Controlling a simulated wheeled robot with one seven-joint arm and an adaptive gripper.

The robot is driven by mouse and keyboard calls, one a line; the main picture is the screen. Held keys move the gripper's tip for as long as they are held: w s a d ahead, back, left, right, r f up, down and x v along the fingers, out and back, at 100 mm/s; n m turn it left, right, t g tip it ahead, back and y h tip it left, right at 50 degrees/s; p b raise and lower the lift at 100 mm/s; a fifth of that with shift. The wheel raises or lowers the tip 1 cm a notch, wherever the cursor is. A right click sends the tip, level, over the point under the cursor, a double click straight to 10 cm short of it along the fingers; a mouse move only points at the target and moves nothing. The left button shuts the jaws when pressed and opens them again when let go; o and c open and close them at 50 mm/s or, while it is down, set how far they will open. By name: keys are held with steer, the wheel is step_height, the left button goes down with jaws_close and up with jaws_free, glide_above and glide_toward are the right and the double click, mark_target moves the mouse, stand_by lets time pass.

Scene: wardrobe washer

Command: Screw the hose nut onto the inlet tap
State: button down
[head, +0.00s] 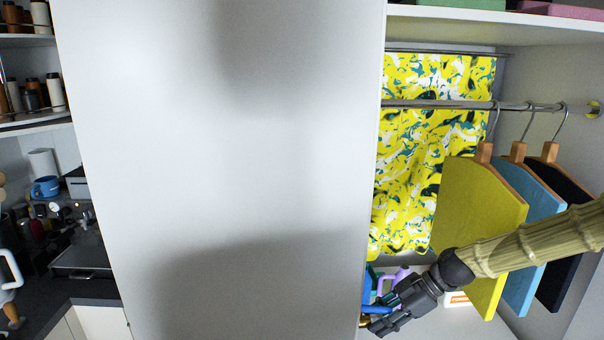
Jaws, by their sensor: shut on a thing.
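My gripper (366,324) is at the lower middle, beside the right edge of a large white panel. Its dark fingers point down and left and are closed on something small. A brass-coloured piece (363,321) shows at the fingertips, partly covered by them and by the panel edge. It may be the hose nut, but it is too small and hidden to be sure. I cannot make out the inlet tap or the hose in this view.
The white panel (220,170) blocks the middle. Blue and purple containers (393,281) stand behind my gripper. Yellow, light blue and dark garments (485,215) hang from a rail (450,105) close to my arm. A patterned yellow cloth (425,150) hangs behind. A dark counter (60,290) is at left.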

steer(key=shift+w+m+g, duration=0.1)
steer(key=shift+m+g, duration=0.2)
steer(key=shift+g, duration=0.2)
steer(key=c, duration=1)
jaws_free()
steer(key=shift+o, duration=0.2)
